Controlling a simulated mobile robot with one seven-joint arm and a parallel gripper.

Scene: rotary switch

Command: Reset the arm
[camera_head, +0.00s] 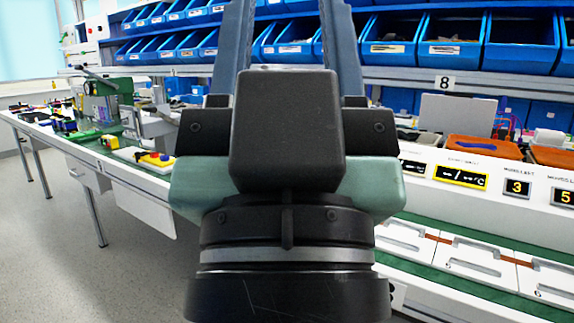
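My gripper (288,8) fills the middle of the head view, seen from behind, with its dark body and pale green sides in front. Its two grey-blue fingers rise up the picture, wide apart, with nothing visible between them. Their tips run out of the top edge. It is not touching anything that I can see. I cannot make out a rotary switch; the gripper body hides the middle of the bench.
Rows of blue bins (455,40) stand on shelves behind. A white panel with a yellow-framed display (461,176) and numbered displays is at right. A long white bench (135,185) with machines and small parts runs left. The floor (60,265) at lower left is clear.

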